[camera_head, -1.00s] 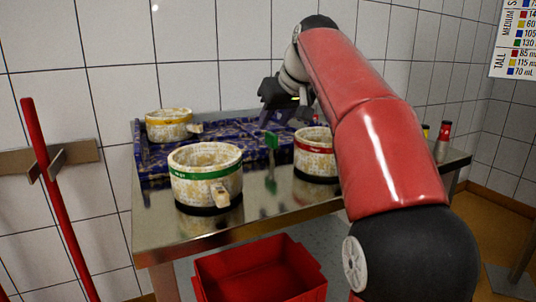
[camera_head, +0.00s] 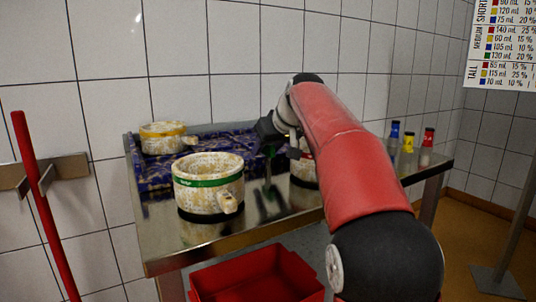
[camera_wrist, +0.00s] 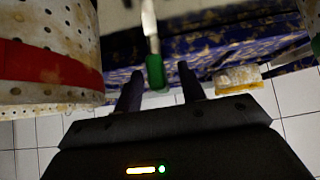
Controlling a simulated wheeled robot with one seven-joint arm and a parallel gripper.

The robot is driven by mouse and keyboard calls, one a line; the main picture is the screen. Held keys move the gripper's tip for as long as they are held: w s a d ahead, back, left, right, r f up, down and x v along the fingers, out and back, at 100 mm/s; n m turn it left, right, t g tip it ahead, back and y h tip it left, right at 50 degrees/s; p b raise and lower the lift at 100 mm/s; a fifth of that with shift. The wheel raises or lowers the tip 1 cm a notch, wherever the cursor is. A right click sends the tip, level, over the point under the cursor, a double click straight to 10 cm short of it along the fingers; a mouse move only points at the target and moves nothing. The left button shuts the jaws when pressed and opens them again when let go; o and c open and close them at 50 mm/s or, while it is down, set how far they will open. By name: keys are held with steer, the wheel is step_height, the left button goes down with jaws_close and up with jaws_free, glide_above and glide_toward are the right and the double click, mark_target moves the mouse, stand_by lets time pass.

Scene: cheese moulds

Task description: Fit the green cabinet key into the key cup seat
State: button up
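The green cabinet key (camera_head: 269,151) shows as a small green piece above the steel table, just below my gripper (camera_head: 266,132). In the wrist view its green part (camera_wrist: 155,72) lies between the fingertips of my gripper (camera_wrist: 160,76), with a pale shaft running toward the top of the picture. The two fingers stand apart with gaps beside the key, so my gripper looks open around it. Whether the key touches the table is unclear. I cannot make out the key cup seat.
The steel table (camera_head: 185,245) holds a green-banded mould (camera_head: 208,185), a yellow-banded mould (camera_head: 163,138) and a red-banded mould (camera_head: 303,168) partly behind my arm. A blue patterned mat or tray (camera_head: 150,178) lies behind. Capped bottles (camera_head: 425,157) stand right. A red crate (camera_head: 255,278) is below.

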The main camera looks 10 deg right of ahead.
jaws_close()
steer(key=shift+r, duration=0.1)
stand_by(0.4)
